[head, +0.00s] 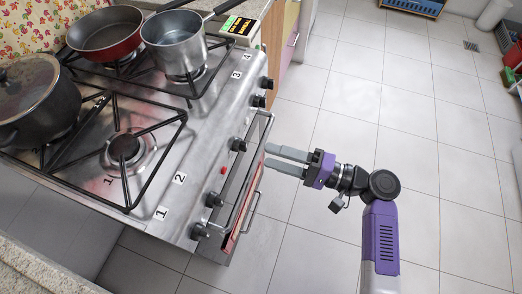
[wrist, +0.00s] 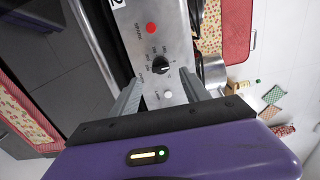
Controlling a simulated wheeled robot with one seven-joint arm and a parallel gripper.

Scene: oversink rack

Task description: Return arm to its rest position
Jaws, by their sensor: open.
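My gripper (head: 287,160) is at the right side of the stove in the head view, pointing left toward its front. Its two grey fingers are spread apart with nothing between them. In the wrist view my gripper (wrist: 160,93) is open and empty. Behind its fingers is the steel control panel with a black knob (wrist: 160,65) and a red button (wrist: 151,28). In the head view the fingertips overlap the oven handle (head: 252,172) area, and I cannot tell whether they touch it. My purple arm reaches in from the lower right.
The stove top (head: 200,130) holds a dark lidded pot (head: 38,105), a red pan (head: 105,36) and a steel saucepan (head: 176,45). Knobs such as this one (head: 238,145) line its front edge.

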